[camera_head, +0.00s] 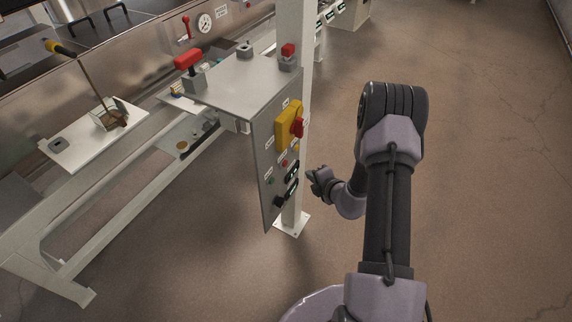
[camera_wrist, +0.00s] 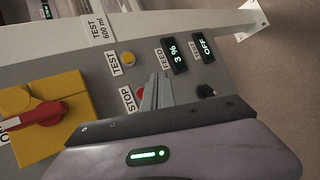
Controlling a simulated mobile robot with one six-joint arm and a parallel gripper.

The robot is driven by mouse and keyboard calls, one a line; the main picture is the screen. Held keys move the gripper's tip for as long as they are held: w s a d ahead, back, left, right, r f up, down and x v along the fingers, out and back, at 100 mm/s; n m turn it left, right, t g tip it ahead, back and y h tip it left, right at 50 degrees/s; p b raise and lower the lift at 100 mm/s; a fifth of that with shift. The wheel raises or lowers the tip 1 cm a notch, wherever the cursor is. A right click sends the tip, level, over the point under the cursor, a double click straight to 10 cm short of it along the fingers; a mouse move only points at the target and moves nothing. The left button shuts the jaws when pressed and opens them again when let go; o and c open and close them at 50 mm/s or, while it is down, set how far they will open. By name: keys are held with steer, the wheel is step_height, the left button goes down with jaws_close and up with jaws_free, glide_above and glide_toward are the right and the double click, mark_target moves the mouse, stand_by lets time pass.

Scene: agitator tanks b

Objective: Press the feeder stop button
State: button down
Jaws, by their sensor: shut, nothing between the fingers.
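The feeder control panel (camera_head: 268,150) hangs beside a white post. In the wrist view, the red stop button (camera_wrist: 140,94) sits beside the STOP label (camera_wrist: 128,99), its right part hidden by my fingers. In the head view a small red button (camera_head: 284,163) shows on the panel. My gripper (camera_wrist: 160,80) is shut and empty, its fingertips over the panel just right of the stop button. I cannot tell whether they touch the panel. In the head view my gripper (camera_head: 313,176) is right of the panel.
A yellow switch block (camera_wrist: 50,110) with a red handle (camera_wrist: 40,115) is left of the stop button. A yellow test button (camera_wrist: 128,58), a 3 % display (camera_wrist: 174,54), an OFF display (camera_wrist: 203,47) and a dark knob (camera_wrist: 206,91) are nearby. The post (camera_head: 294,110) stands close behind.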

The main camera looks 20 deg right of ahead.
steer(key=shift+w+a, duration=0.95)
steer(key=shift+w, duration=0.25)
steer(key=shift+w+a, duration=0.9)
steer(key=shift+w, duration=0.25)
steer(key=shift+w, duration=0.1)
steer(key=shift+w+a, duration=0.2)
steer(key=shift+a, duration=0.05)
steer(key=shift+w+a, duration=0.25)
steer(key=shift+w, duration=0.15)
stand_by(0.8)
steer(key=shift+s+d, duration=0.55)
steer(key=shift+s, duration=0.15)
steer(key=s+d, duration=0.1)
steer(key=s, duration=0.1)
steer(key=s+d+p, duration=0.1)
steer(key=s+d, duration=0.1)
stand_by(0.5)
